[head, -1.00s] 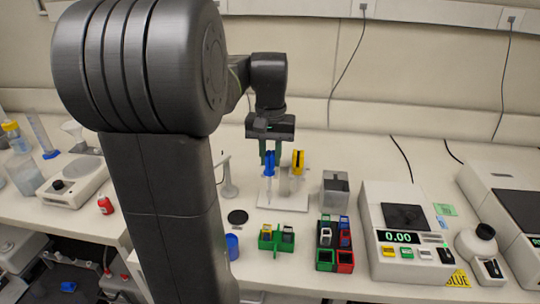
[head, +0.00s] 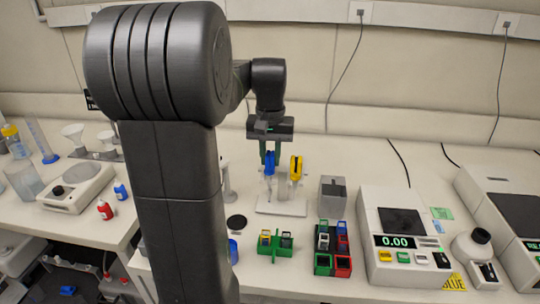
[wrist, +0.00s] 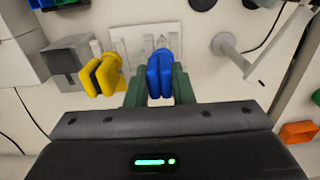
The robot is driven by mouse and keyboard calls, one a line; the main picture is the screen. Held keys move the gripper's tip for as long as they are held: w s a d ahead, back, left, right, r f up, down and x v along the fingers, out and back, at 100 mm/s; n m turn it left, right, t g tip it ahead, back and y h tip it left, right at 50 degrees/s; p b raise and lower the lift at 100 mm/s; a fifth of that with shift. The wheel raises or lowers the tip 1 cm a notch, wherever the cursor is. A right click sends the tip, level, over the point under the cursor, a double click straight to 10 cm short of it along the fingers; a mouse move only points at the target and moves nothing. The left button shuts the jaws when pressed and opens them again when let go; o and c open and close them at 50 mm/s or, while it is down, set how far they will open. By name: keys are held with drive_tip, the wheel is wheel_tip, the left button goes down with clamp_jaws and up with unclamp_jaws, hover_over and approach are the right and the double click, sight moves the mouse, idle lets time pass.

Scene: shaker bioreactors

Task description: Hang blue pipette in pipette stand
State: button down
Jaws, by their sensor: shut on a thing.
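The blue pipette (head: 269,163) is upright at the left side of the pipette stand (head: 281,208), a white stand with a flat base. It also shows in the wrist view (wrist: 161,73), between the green fingers of my gripper (wrist: 160,85). My gripper (head: 269,150) is shut on the blue pipette from above. A yellow pipette (head: 296,168) is on the right side of the stand; in the wrist view it is at the left (wrist: 99,75). Whether the blue pipette rests in the stand's holder is hard to tell.
A grey box (head: 332,197) stands right of the stand. A green rack (head: 275,246) and a red and green rack (head: 333,252) are in front. A balance (head: 400,275) is farther right. A black disc (head: 236,222) lies at front left. The bench behind is clear.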

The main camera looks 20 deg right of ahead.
drive_tip(key=shift+f, duration=0.45)
idle(0.6)
drive_tip(key=c, duration=1.2)
unclamp_jaws()
drive_tip(key=shift+o, duration=0.2)
wheel_tip(320, 180, up, 7)
drive_tip(key=p, duration=0.6)
drive_tip(key=shift+p, duration=0.3)
drive_tip(key=shift+f, duration=0.15)
wheel_tip(320, 180, down, 7)
drive_tip(key=b, duration=0.7)
